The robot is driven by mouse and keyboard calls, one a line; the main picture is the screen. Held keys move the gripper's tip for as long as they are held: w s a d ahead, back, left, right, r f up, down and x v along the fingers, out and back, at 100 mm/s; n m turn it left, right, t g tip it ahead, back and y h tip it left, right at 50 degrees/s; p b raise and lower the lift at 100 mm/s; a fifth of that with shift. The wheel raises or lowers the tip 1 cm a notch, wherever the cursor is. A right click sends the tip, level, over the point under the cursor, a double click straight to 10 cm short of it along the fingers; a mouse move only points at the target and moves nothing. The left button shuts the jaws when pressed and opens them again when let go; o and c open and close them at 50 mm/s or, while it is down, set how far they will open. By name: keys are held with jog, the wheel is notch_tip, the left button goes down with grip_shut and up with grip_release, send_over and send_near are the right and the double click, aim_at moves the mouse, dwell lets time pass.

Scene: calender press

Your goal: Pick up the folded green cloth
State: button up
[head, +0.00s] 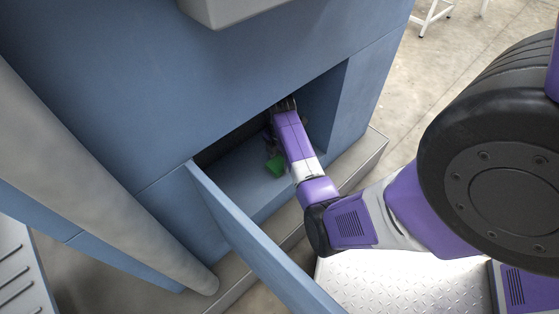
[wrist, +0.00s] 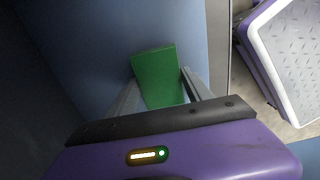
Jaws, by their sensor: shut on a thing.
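The folded green cloth (head: 276,165) is inside the open blue compartment in the head view, partly hidden behind my purple arm. In the wrist view the cloth (wrist: 156,72) is a green block between the two grey fingers. My gripper (wrist: 160,88) is shut on the cloth, with a finger at each side of it. In the head view my fingers are hidden by my own arm. I cannot tell whether the cloth touches the compartment floor.
An open blue door panel (head: 262,240) stands at the front left of the opening. A grey ledge (head: 362,160) runs along the base. A grey pipe (head: 100,165) is at left.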

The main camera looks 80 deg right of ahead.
aim_at(280, 162)
notch_tip(280, 162, up, 7)
jog(key=p, duration=0.4)
jog(key=shift+s, duration=0.1)
jog(key=s+a+p, duration=0.2)
jog(key=s+a, duration=0.3)
jog(key=s, duration=0.3)
jog(key=s+a+p, duration=0.3)
jog(key=s+a, duration=0.2)
jog(key=s, duration=0.3)
jog(key=shift+s+a, duration=0.2)
jog(key=shift+s, duration=0.2)
jog(key=shift+f, duration=0.1)
